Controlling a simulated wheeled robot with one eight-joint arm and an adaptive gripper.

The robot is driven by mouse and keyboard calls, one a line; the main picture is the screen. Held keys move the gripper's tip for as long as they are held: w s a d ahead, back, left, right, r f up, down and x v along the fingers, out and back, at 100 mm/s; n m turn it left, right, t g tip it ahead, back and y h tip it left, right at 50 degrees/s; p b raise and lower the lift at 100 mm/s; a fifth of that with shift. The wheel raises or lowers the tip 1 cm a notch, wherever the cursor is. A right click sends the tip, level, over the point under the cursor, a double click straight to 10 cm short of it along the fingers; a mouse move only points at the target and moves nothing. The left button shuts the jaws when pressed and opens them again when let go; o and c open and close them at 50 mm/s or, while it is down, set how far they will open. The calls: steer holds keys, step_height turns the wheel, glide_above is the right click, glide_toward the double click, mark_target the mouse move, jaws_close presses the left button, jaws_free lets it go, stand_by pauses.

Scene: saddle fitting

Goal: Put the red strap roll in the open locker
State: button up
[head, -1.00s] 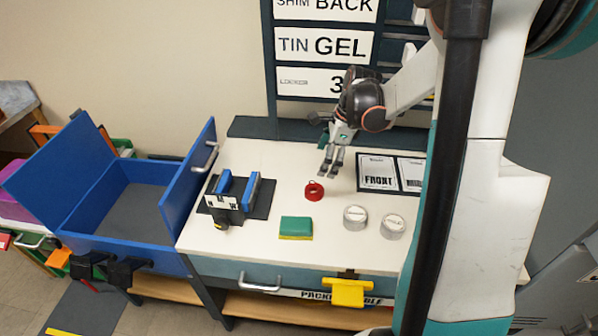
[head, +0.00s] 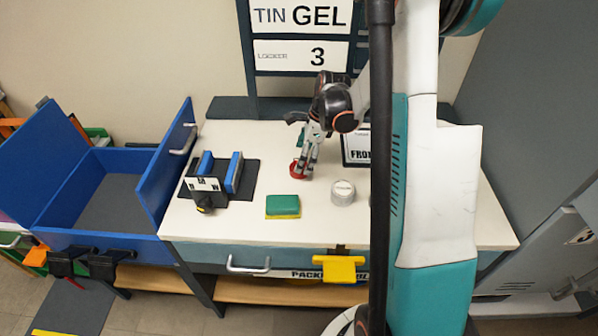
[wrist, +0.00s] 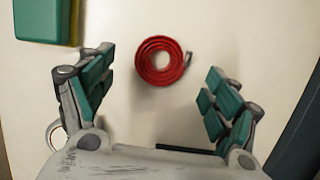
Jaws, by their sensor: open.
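The red strap roll (head: 298,168) lies flat on the white table as a coiled ring. In the wrist view the roll (wrist: 160,61) sits ahead of my gripper, between the lines of its two fingers, with a small buckle end at its right. My gripper (wrist: 160,95) is open and empty, its fingers apart and not touching the roll. In the head view my gripper (head: 309,163) is just above the roll and partly covers it.
A green and yellow sponge (head: 283,206) and a silver tin (head: 343,193) stand in front of the roll. A black fixture with blue jaws (head: 220,178) is at left. A blue open box (head: 110,240) adjoins the table's left side.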

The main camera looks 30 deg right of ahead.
steer(key=b+x, duration=0.1)
steer(key=x, duration=0.3)
steer(key=shift+f+b, duration=0.15)
steer(key=shift+b, duration=0.25)
steer(key=c, duration=1.3)
steer(key=shift+c, duration=0.2)
step_height(320, 180, up, 20)
steer(key=p, duration=0.7)
steer(key=s+a+f+n+g+h, duration=0.1)
steer(key=a+f+n, duration=0.5)
steer(key=n, duration=0.6)
steer(key=s+a+f+n+g+h, duration=0.1)
steer(key=a+f+n+g, duration=0.3)
steer(key=a+n, duration=0.7)
step_height(320, 180, down, 2)
steer(key=shift+s+f+n+h, duration=0.1)
steer(key=shift+s+n+h, duration=0.2)
steer(key=shift+s+n, duration=0.45)
